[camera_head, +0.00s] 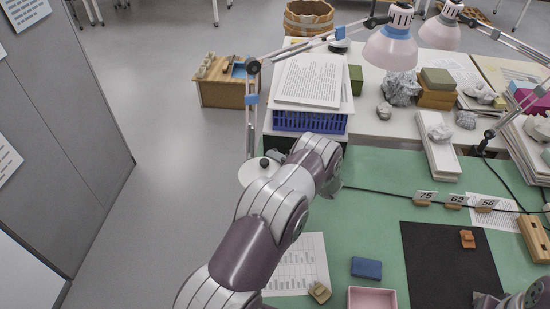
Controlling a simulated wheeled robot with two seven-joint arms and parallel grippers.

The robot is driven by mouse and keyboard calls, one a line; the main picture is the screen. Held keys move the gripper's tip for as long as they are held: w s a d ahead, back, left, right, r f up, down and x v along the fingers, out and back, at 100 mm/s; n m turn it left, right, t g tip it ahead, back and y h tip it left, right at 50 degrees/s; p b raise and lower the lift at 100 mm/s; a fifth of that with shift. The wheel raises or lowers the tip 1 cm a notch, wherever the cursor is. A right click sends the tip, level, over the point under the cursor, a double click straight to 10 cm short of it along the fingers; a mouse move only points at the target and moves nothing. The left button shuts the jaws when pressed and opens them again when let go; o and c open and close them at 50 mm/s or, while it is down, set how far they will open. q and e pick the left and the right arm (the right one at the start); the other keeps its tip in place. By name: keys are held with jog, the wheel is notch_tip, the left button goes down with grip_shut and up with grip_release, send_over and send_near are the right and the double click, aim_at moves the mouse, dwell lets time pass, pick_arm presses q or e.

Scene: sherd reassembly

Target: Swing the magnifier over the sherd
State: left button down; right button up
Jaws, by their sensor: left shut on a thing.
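A small orange-brown sherd (467,239) lies on the black mat (425,250) at the right of the green table top. My left arm reaches up from the bottom middle, and its hand (334,186) is at the back left of the green top, left of and beyond the sherd. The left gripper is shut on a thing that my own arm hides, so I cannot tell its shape. I cannot make out a magnifier lens clearly. My right gripper (490,300) shows only partly at the bottom right edge, near the mat; its jaws are not clear.
A jointed lamp with a pink and blue head (390,48) stands behind my left arm; a second lamp head (440,32) is to its right. Number tags (456,201), a blue block (366,268) and a pink tray (372,298) surround the mat. A blue crate (309,122) holds papers.

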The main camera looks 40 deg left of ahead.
pick_arm(q)
jog(key=shift+w+r, duration=0.2)
jog(key=shift+r, duration=0.05)
dwell(0.6)
